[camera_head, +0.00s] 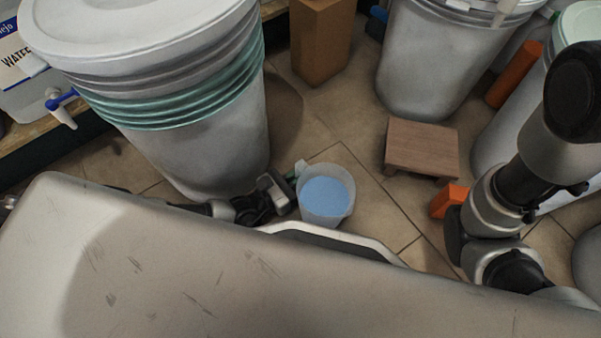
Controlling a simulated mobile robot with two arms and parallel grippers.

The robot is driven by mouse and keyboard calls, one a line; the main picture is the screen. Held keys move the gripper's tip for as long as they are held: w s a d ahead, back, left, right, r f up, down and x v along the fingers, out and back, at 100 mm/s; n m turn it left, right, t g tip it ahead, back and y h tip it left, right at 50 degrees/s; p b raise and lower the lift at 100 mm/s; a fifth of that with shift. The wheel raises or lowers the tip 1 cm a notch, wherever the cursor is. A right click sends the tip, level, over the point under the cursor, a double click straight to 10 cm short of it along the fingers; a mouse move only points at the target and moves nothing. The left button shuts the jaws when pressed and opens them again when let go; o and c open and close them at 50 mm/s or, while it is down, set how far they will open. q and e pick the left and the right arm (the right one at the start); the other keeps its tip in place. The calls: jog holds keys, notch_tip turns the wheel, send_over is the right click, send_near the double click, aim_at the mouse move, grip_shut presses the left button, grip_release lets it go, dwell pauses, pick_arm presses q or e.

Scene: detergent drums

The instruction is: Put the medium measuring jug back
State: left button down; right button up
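A translucent measuring jug (338,211) with a flat blue surface inside stands upright in the middle of the camera_head view, just beyond my body's edge. I cannot tell whether it rests on the floor or is held above it. A pale green piece, seemingly its handle, shows at its upper left. My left gripper (285,188) is at the jug's left side, by that handle. Its fingers are small and partly hidden, so I cannot see whether they close on the handle. My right arm is at the right, and I cannot make out its gripper.
A large grey drum with a lid and teal bands (205,140) stands at the left. Another drum (425,65) stands at the back. A low wooden stool (422,147), a brown box (319,40) and an orange block (449,200) surround bare tiled floor (375,205).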

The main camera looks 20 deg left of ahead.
pick_arm(q)
jog(key=c, duration=1.6)
grip_release()
jog(key=shift+c, duration=0.2)
jog(key=o, duration=0.4)
jog(key=shift+s+a+r, duration=0.1)
jog(key=shift+s+a, duration=0.05)
jog(key=p+v, duration=0.4)
jog(key=v, duration=0.6)
jog(key=shift+s+a, duration=0.2)
jog(key=shift+s, duration=0.05)
jog(key=shift+s+a+p, duration=0.3)
jog(key=shift+s, duration=0.1)
